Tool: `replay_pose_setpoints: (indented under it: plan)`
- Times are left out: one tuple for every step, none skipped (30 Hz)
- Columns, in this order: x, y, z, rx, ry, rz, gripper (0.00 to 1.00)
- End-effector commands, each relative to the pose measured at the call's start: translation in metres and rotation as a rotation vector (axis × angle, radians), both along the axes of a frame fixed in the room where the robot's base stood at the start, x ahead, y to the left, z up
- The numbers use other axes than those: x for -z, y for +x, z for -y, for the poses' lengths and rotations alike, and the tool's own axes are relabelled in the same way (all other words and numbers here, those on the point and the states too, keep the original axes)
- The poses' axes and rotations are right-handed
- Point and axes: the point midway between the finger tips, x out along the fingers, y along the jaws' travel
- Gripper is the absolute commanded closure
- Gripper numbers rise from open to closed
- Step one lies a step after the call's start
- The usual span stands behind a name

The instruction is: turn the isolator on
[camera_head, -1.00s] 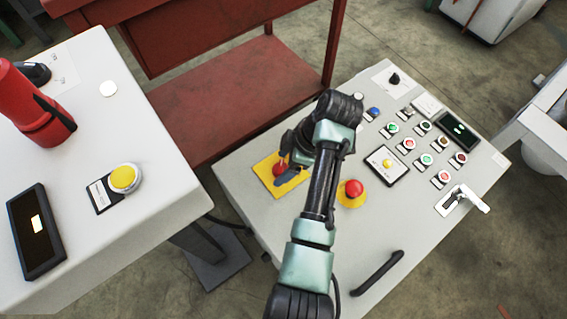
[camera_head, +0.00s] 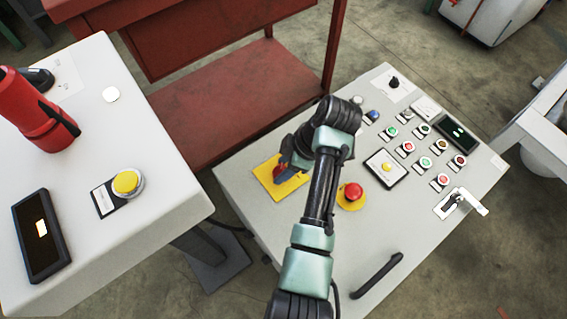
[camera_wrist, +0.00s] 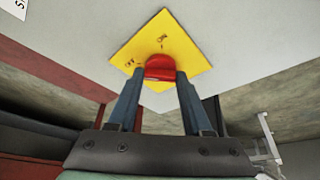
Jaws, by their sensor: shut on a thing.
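The isolator is a red knob (camera_wrist: 160,66) on a square yellow plate (camera_wrist: 182,42) on the front left of the grey control panel. In the head view the yellow plate (camera_head: 266,171) shows beside my wrist, and the red knob is mostly hidden by my fingers. My gripper (camera_wrist: 160,76) is shut on the red knob, with one finger on each side of it. In the head view my gripper (camera_head: 281,172) reaches down to the plate from the right.
A red emergency button (camera_head: 353,191) on a yellow base stands just right of my arm. Several small buttons (camera_head: 408,147) and a silver handle (camera_head: 462,202) are further right. A grey cabinet (camera_head: 160,200) with a yellow button (camera_head: 126,182) stands at the left.

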Motion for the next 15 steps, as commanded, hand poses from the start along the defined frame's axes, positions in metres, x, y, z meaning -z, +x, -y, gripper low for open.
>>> replay_pose_setpoints:
  plan:
    - [-0.0033, -0.0013, -0.0001, 0.019, 0.001, -0.004, 1.0]
    - [-0.0037, -0.0018, -0.0001, 0.033, 0.001, -0.005, 1.0]
    - [-0.0043, -0.002, -0.0002, 0.052, 0.001, -0.004, 1.0]
    - [-0.0049, -0.002, -0.0002, 0.071, 0.001, -0.004, 1.0]
    - [-0.0054, -0.0022, -0.0002, 0.089, 0.001, -0.004, 1.0]
    - [-0.0058, -0.0028, -0.0003, 0.118, 0.0, -0.005, 1.0]
    - [-0.0061, -0.0029, -0.0004, 0.141, 0.0, -0.004, 1.0]
    - [-0.0067, -0.0031, -0.0005, 0.164, 0.0, -0.005, 1.0]
    - [-0.0068, -0.0034, -0.0007, 0.198, 0.0, -0.004, 1.0]
    - [-0.0069, -0.0036, -0.0008, 0.225, 0.0, -0.005, 1.0]
    - [-0.0073, -0.0037, -0.0008, 0.252, 0.0, -0.005, 1.0]
    - [-0.0072, -0.0041, -0.0011, 0.29, -0.001, -0.006, 1.0]
    - [-0.0071, -0.0042, -0.0011, 0.319, -0.001, -0.005, 1.0]
    - [-0.0072, -0.0041, -0.0013, 0.347, -0.001, -0.004, 1.0]
    - [-0.0069, -0.0045, -0.0014, 0.385, -0.001, -0.005, 1.0]
